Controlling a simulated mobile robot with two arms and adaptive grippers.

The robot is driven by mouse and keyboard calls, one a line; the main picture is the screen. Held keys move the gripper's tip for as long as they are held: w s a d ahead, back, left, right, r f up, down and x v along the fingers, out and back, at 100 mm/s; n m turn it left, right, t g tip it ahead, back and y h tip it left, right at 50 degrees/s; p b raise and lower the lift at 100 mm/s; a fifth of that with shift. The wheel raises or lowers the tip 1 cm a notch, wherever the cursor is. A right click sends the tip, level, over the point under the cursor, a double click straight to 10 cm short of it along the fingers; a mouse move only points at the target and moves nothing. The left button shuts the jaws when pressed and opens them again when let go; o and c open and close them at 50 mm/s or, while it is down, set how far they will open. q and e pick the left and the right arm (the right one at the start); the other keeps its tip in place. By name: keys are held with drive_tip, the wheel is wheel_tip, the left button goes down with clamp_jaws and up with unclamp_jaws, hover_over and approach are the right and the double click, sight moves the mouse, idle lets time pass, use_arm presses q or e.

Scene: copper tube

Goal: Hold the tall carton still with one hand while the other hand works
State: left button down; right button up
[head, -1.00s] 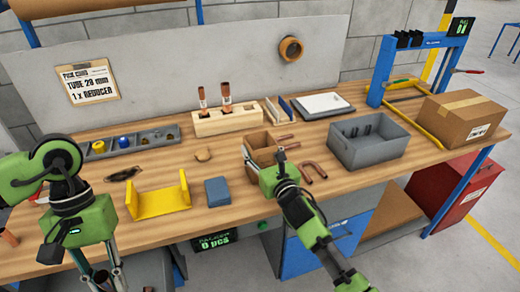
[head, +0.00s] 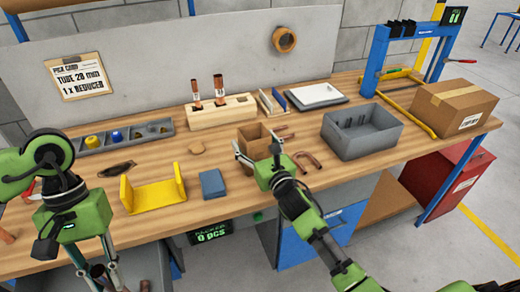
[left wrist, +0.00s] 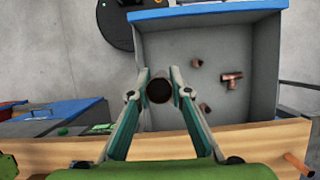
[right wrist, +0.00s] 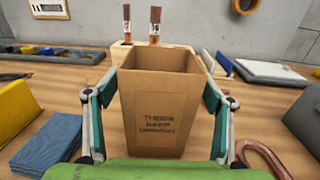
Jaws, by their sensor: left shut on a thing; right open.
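The tall carton (head: 252,138), brown and open-topped, stands upright on the bench; its printed front faces me in the right wrist view (right wrist: 160,115). My right gripper (head: 258,150) is open, with one finger on each side of the carton in the right wrist view (right wrist: 157,98). The fingers are close to its walls; I cannot tell whether they touch. My left gripper (head: 97,282) is shut on a copper tube, seen end-on as a dark round opening in the left wrist view (left wrist: 159,90). It is at the bench's front left, above a grey bin (left wrist: 155,48).
A wooden block (head: 222,117) with upright copper tubes stands behind the carton. A bent copper tube (head: 309,159) lies right of it, near a grey tote (head: 372,145). A blue block (head: 212,184) and yellow cradle (head: 153,194) stand to the left. Copper fittings (left wrist: 231,76) lie in the bin.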

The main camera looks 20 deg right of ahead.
drive_tip(key=s+d, duration=0.1)
drive_tip(key=s, duration=1)
drive_tip(key=shift+s, duration=0.3)
drive_tip(key=shift+s, duration=0.1)
